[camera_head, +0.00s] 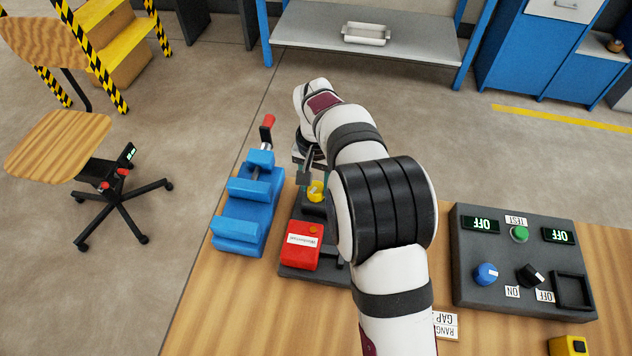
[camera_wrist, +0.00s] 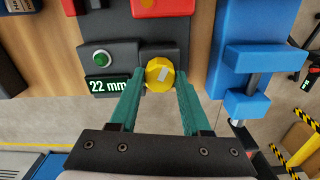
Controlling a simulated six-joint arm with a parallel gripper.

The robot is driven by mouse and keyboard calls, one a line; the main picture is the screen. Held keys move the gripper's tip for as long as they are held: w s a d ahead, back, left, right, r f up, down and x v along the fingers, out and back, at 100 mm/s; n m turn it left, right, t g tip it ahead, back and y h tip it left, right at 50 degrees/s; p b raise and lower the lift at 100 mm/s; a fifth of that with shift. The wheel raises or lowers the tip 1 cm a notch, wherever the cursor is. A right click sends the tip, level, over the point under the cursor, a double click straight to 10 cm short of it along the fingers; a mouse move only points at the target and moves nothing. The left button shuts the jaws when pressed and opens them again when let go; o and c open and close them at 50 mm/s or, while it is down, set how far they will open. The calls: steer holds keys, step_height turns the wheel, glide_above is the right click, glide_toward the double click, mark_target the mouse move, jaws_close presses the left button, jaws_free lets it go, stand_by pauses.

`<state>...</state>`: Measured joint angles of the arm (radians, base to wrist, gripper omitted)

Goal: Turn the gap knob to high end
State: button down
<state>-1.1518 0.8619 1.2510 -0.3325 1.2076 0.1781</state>
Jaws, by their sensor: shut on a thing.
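The yellow gap knob (camera_wrist: 159,74) is on a dark machine base, with a white mark on its face tilted slightly to the upper right in the wrist view. It also shows in the head view (camera_head: 316,191), partly covered by my arm. My gripper (camera_wrist: 161,86) has its green fingers on either side of the knob and is shut on it. In the head view my gripper (camera_head: 312,178) is partly hidden behind my arm. A display (camera_wrist: 107,86) left of the knob in the wrist view reads 22 mm. A green button (camera_wrist: 102,58) sits above the display.
A red block (camera_head: 299,245) is on the same base. A blue vise (camera_head: 243,207) stands close to its left. A grey control box (camera_head: 522,262) with OFF displays, a blue knob and a black knob is at right. Label cards (camera_head: 446,325) lie beside my arm, partly hidden.

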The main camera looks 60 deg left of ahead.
steer(key=m, duration=0.4)
steer(key=shift+m, duration=0.3)
steer(key=m, duration=0.4)
steer(key=shift+m, duration=0.3)
steer(key=m, duration=0.4)
steer(key=shift+m, duration=0.3)
steer(key=m, duration=0.4)
steer(key=shift+m, duration=0.4)
steer(key=shift+c, duration=1.8)
jaws_free()
